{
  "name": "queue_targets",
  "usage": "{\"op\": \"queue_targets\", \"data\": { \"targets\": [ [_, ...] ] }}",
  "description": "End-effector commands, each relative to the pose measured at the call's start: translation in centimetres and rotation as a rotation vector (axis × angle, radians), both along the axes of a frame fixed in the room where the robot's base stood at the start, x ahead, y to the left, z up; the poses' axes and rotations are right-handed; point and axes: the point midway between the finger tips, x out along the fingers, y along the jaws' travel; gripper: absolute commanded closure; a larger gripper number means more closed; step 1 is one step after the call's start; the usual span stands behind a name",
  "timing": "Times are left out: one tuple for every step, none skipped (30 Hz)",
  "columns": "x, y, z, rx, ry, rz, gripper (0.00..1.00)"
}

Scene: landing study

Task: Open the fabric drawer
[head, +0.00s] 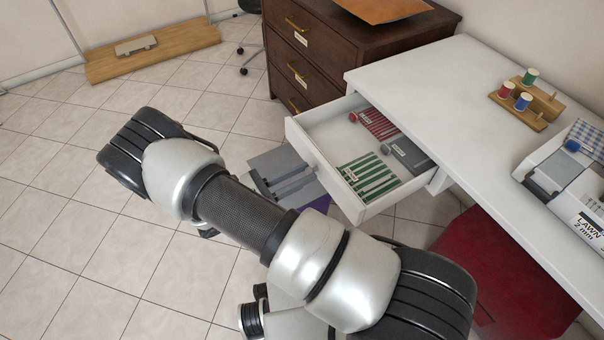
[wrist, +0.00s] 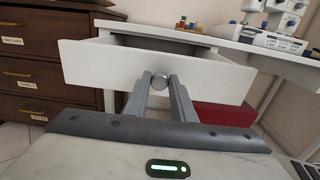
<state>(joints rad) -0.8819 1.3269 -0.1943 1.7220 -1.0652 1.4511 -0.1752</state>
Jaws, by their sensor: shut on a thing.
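The white fabric drawer (head: 322,172) stands pulled out from under the white desk (head: 440,85). Folded fabrics lie in it: red striped (head: 378,124), green striped (head: 368,178) and grey (head: 412,156). In the wrist view the drawer front (wrist: 215,77) faces me with its round knob (wrist: 160,81) at the middle. My gripper (wrist: 160,90) is shut on the knob, one finger on each side. In the head view my gripper (head: 303,178) reaches the outer face of the drawer front; its fingertips are hard to make out there.
A dark brown chest (head: 325,50) with labelled drawers stands behind, close to the white drawer. A spool tray (head: 525,105) and a sewing machine (head: 565,180) are on the desk. Something red (head: 490,270) stands under the desk. The tiled floor at left is mostly clear.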

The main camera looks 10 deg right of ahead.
Motion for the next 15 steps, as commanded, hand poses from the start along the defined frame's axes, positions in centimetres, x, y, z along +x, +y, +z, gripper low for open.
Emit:
{"op": "queue_targets", "data": {
  "targets": [
    [-0.04, 0.0, -0.05, 0.001, 0.001, 0.0, 0.72],
    [-0.03, -0.01, -0.05, 0.001, 0.001, 0.0, 0.67],
    [-0.03, -0.01, -0.05, 0.001, 0.001, 0.0, 0.6],
    [-0.02, -0.02, -0.04, 0.001, 0.0, 0.0, 0.59],
    [-0.02, -0.02, -0.04, 0.001, 0.0, 0.0, 0.59],
    [-0.02, -0.02, -0.04, 0.001, 0.0, 0.0, 0.59],
    [-0.01, -0.03, -0.03, 0.001, 0.0, 0.0, 0.59],
    [-0.01, -0.03, -0.03, 0.001, 0.0, 0.0, 0.59],
    [0.0, -0.02, -0.03, 0.001, 0.0, 0.0, 0.59],
    [0.0, -0.02, -0.02, 0.001, 0.0, 0.0, 0.59],
    [0.0, -0.03, -0.02, 0.001, 0.0, 0.0, 0.59],
    [0.0, -0.03, -0.02, 0.0, 0.0, 0.0, 0.59],
    [0.0, -0.03, -0.02, 0.0, 0.0, 0.0, 0.59],
    [0.0, -0.03, -0.02, 0.0, 0.0, 0.0, 0.59],
    [0.0, -0.01, -0.01, 0.0, 0.0, 0.0, 0.59]
  ]
}}
